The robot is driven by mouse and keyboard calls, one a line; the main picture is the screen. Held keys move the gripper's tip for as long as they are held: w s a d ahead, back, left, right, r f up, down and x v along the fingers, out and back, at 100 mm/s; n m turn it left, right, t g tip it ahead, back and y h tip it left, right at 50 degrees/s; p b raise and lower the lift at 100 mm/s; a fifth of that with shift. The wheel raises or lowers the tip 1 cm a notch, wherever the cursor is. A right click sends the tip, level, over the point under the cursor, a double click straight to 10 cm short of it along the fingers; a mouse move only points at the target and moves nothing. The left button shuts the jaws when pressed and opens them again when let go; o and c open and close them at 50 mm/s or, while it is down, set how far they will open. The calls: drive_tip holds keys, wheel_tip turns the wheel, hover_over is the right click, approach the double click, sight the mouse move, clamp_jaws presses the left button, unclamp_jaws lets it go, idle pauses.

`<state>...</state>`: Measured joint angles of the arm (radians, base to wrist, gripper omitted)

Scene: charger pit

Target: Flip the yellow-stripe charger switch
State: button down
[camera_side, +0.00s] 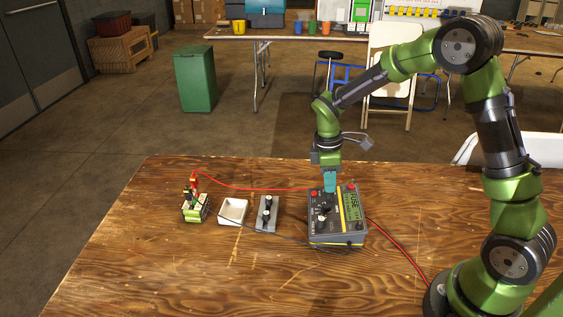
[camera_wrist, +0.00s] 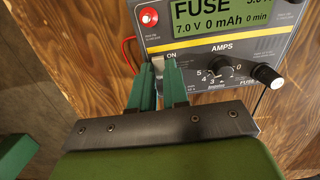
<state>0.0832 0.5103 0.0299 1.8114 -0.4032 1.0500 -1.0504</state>
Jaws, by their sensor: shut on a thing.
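The charger (camera_side: 338,232) is a dark grey box on the wooden table, with a yellow stripe across its panel and a green screen. In the wrist view, the charger panel (camera_wrist: 275,45) shows a screen reading FUSE and 7.0 V 0 mAh. The switch (camera_wrist: 157,63) is a small pale lever just under the ON label. My gripper (camera_wrist: 163,68) has teal fingers, shut on the switch at the panel. In the side view, my gripper (camera_side: 329,184) reaches down onto the upper part of the charger. The fingers partly hide the switch.
Left of the charger stand a grey block with knobs (camera_side: 267,214), a white tray (camera_side: 233,211) and a green-white battery (camera_side: 196,207) with clamps. Red and black cables cross the table between them. A knob (camera_wrist: 219,67) sits right of my fingers. The table's left front is clear.

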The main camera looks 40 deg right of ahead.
drive_tip(key=shift+w+a+g+h, duration=0.15)
drive_tip(key=shift+a+g+h, duration=0.05)
drive_tip(key=shift+g+h, duration=0.5)
drive_tip(key=c, duration=1.1)
unclamp_jaws()
drive_tip(key=v, duration=1.6)
drive_tip(key=shift+r, duration=0.45)
